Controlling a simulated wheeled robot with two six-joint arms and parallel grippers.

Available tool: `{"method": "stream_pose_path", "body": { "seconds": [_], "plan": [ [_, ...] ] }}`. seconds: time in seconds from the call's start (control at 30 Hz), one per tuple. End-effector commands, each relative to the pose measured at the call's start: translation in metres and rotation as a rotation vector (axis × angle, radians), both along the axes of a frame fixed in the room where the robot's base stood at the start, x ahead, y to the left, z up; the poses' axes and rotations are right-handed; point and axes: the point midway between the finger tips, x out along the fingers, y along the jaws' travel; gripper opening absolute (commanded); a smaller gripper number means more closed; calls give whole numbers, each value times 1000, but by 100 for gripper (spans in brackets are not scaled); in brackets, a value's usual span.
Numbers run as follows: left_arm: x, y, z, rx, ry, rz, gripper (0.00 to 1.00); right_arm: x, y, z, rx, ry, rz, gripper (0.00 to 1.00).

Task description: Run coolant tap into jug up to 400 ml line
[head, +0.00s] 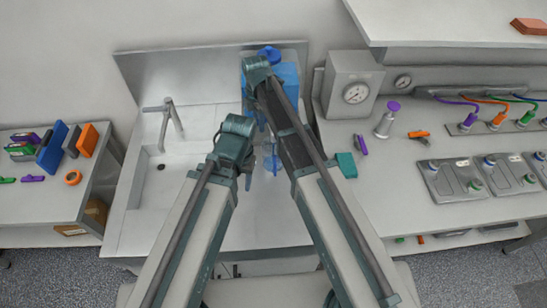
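A blue coolant container (288,76) with a blue cap (268,53) stands at the back, right of the sink. My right arm reaches up in front of it and covers much of its front, so its tap is hidden. A small clear bluish jug (271,163) shows below the container, between my two arms. Its marks and liquid level are too small to read. My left gripper (248,180) points down just left of the jug; I cannot tell whether it touches it. My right gripper (260,118) is by the container's front, mostly hidden behind its own arm. Neither gripper's finger gap is clear.
A sink (150,190) with a grey faucet (165,115) lies to the left. On the right bench stand a gauge box (354,88), a purple-topped bottle (386,119) and a teal block (346,164). Battery trays (451,180) lie farther right. The left table (40,210) holds coloured items.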

Motion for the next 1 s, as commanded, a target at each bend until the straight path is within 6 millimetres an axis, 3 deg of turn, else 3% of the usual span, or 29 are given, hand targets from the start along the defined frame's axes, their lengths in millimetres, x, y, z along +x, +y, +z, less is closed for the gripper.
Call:
{"method": "stream_pose_path", "body": {
  "seconds": [0.17, 0.53, 0.8, 1.0],
  "plan": [
    [0, 0, 0, 0, 0, 0, 50, -7, -2, 0, 0, 1, 119, 29],
    [0, 0, 0, 0, 0, 0, 50, -8, -3, 0, 0, 1, 161, 29],
    [0, 0, 0, 0, 0, 0, 50, -21, -17, 0, -1, 1, 500, 29],
    [0, 0, 0, 0, 0, 0, 50, -25, -23, 0, -5, 6, 633, 29]
  ]
}}
